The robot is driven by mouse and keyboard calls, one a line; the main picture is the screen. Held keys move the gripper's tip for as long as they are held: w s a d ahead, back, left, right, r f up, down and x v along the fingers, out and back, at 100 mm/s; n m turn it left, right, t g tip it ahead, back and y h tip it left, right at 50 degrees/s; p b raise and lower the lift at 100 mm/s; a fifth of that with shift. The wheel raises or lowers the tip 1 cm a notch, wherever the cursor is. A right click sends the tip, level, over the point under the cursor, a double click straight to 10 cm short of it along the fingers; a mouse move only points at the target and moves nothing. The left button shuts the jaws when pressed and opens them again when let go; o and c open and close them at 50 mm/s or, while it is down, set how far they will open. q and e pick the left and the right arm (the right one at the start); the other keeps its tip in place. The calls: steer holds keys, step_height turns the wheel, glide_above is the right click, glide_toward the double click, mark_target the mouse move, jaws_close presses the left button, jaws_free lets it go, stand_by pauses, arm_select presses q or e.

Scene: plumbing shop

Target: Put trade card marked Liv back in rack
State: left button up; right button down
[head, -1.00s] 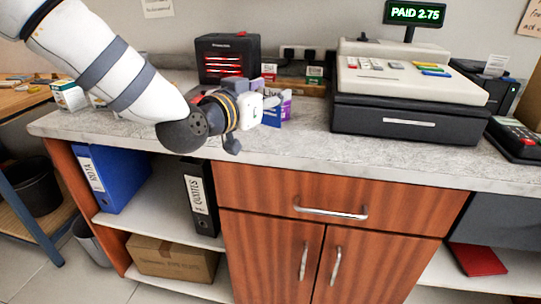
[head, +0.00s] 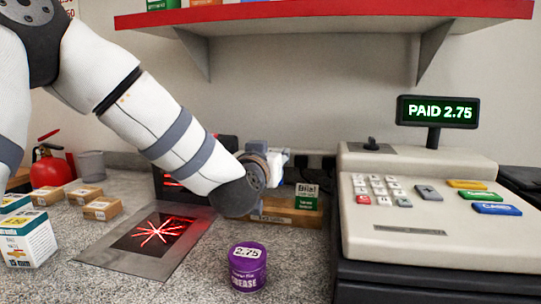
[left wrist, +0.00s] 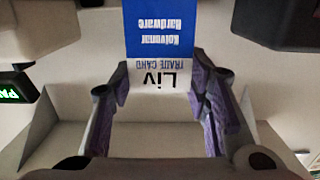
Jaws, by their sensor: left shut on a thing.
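The trade card marked Liv (left wrist: 165,45) is blue and white and shows in the left wrist view, with its white end between the finger pads. My left gripper (left wrist: 156,82) is shut on it. In the head view my left gripper (head: 277,162) is above the back of the counter, with its fingers and the card largely hidden by the wrist. The wooden rack (head: 272,214) stands on the counter just beyond and below my wrist, partly covered by it. A green and white card marked Bilal (head: 307,197) stands at its right part. My right gripper is not in view.
A purple grease tub (head: 247,268) stands in front of the rack. A scanner plate (head: 140,245) with red light lies left of it. The cash register (head: 420,225) is to the right. Small boxes (head: 101,208) stand left. A red-edged shelf (head: 330,15) hangs above.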

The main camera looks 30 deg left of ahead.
arm_select(q)
steer(key=shift+w+a+f+b, duration=0.15)
steer(key=shift+w+f, duration=0.4)
steer(key=shift+f, duration=0.9)
steer(key=shift+w+a+f+b, duration=0.15)
steer(key=shift+w+f, duration=0.35)
steer(key=shift+f, duration=0.95)
steer(key=shift+w+a+f+b, duration=0.15)
steer(key=shift+w+f, duration=0.4)
steer(key=shift+f, duration=0.9)
steer(key=o, duration=0.8)
steer(key=shift+c, duration=0.2)
step_height(320, 180, up, 10)
